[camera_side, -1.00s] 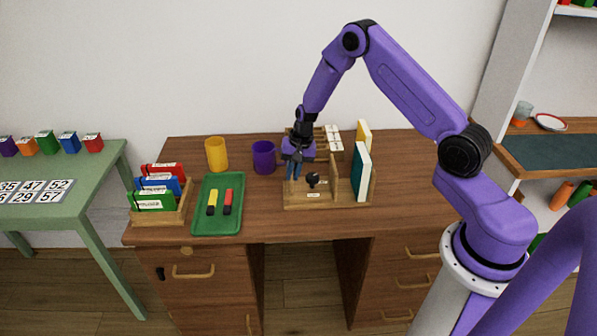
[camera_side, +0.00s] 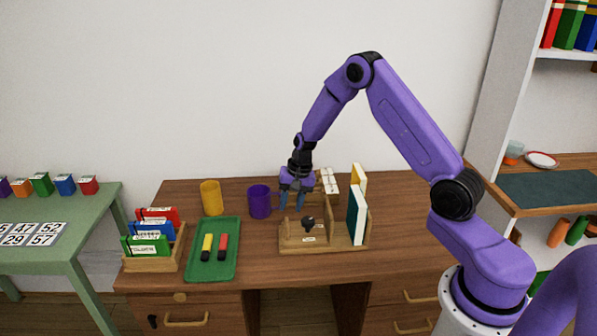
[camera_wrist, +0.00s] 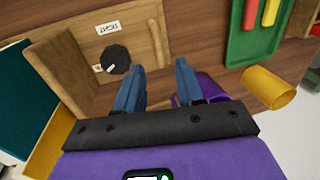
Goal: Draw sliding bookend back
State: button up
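The wooden book rack (camera_side: 290,246) stands on the desk. Its sliding bookend is an upright wooden panel (camera_wrist: 62,72), left of the knob in the wrist view. A black knob (camera_side: 308,222) with a white mark sits on the rack's floor; it also shows in the wrist view (camera_wrist: 117,60) near a label reading TIGHT (camera_wrist: 108,28). A teal book (camera_side: 356,216) and a yellow book (camera_side: 359,181) stand at the rack's right. My gripper (camera_side: 292,204) is open and empty, above and behind the knob. In the wrist view its blue fingers (camera_wrist: 156,72) are apart with nothing between them.
A purple cup (camera_side: 259,202) stands close left of my gripper, with a yellow cup (camera_side: 211,198) beyond. A green tray (camera_side: 212,264) holds two markers. A wooden card holder (camera_side: 168,262) is at the far left. The desk right of the rack is clear.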

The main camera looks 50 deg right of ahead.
notch_tip(320, 180, up, 12)
jog(key=s+d, duration=0.1)
jog(key=shift+s+d, duration=0.35)
jog(key=shift+a+r, duration=0.1)
jog(key=s+a+r+n+g, duration=0.1)
jog(key=s+a+r+n, duration=0.2)
jog(key=s+a+n, duration=0.3)
jog(key=s+a+r+n, duration=0.2)
jog(key=s+a+n, duration=0.2)
jog(key=s+a, duration=0.45)
jog(key=s+r+n+h, duration=0.1)
jog(key=s+n, duration=1)
jog(key=s, duration=1)
jog(key=shift+n, duration=0.3)
